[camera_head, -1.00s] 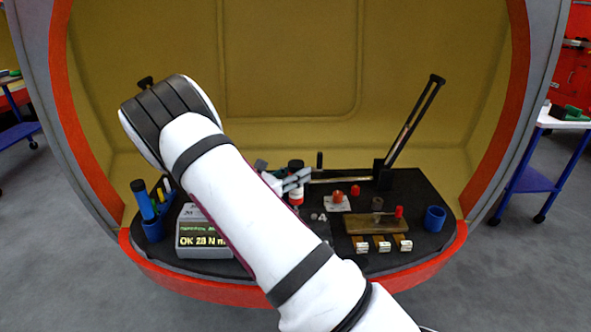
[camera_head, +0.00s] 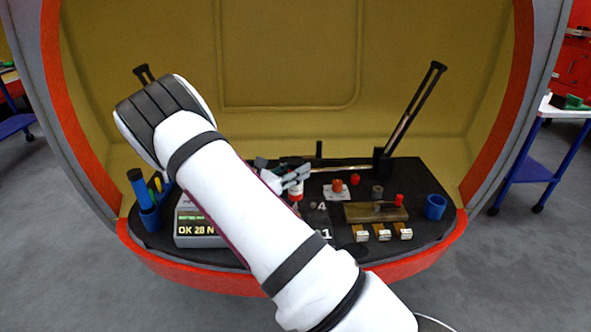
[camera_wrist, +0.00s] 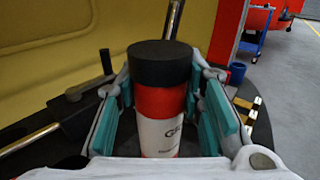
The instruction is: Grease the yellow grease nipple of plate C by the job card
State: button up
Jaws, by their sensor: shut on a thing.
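My gripper (camera_head: 289,181) is shut on a cylinder (camera_wrist: 165,98) with a black cap, a red band and a white label starting with "G". It is upright between the teal-lined fingers in the wrist view, and partly shows in the head view (camera_head: 296,191). A brass-coloured plate (camera_head: 360,213) with a red-capped part (camera_head: 399,200) lies right of my gripper. Several dark tiles with white numerals, "4" and "1" legible, lie partly behind my arm. I cannot make out plate C's letter, a yellow nipple or a readable job card.
A display box (camera_head: 197,228) reads "OK 28 N". Blue holder (camera_head: 149,217) with pens stands left, a blue cup (camera_head: 435,206) right. A long dark bar (camera_head: 412,115) slants up behind. Tagged blocks (camera_head: 382,232) line the front. A red-topped part (camera_head: 337,185) sits on a white card.

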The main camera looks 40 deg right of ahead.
aim_at(296, 160)
jog(key=shift+f, duration=0.5)
dwell(0.7)
jog(key=shift+r, duration=0.15)
jog(key=shift+r+p, duration=1.3)
jog(key=shift+r, duration=1.35)
